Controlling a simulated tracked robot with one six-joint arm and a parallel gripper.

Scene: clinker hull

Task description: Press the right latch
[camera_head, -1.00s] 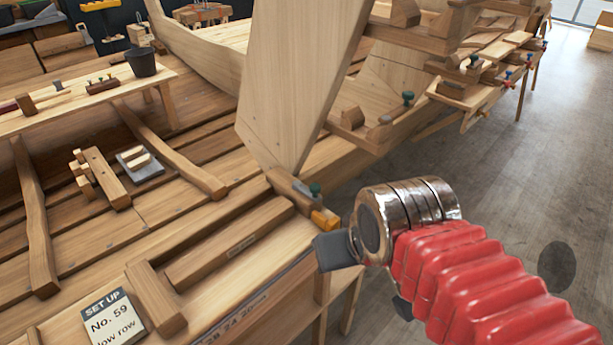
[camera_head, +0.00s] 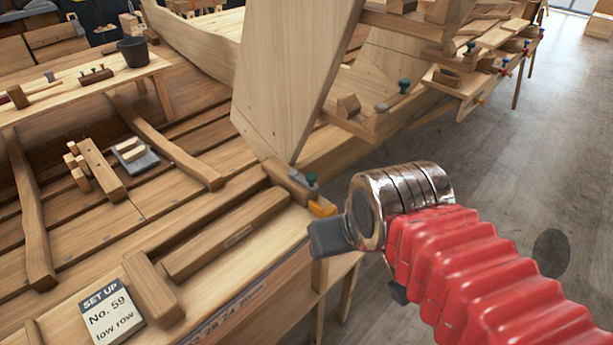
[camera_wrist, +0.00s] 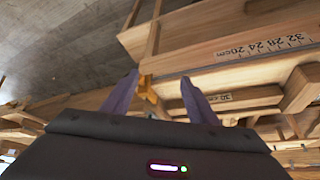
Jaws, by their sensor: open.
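A small yellow-orange piece (camera_head: 322,208) sits at the end of a wooden block with a green knob (camera_head: 311,179), on the bench's right edge; I cannot tell for sure that it is the right latch. In the wrist view the yellow-orange piece (camera_wrist: 147,88) shows between the fingers, nearer the left one. My gripper (camera_wrist: 160,77) is open, its two purple fingers apart and nothing held. In the head view my gripper's dark end (camera_head: 328,238) is just below the yellow-orange piece; its fingers are mostly hidden there, and contact cannot be told.
A long wooden bar (camera_head: 228,236) and a "SET UP No. 59 low row" card (camera_head: 112,310) lie on the bench. A tall slanted plank (camera_head: 290,80) rises behind the block. More green-knobbed parts (camera_head: 404,87) stand farther back. Open floor (camera_head: 520,170) is on the right.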

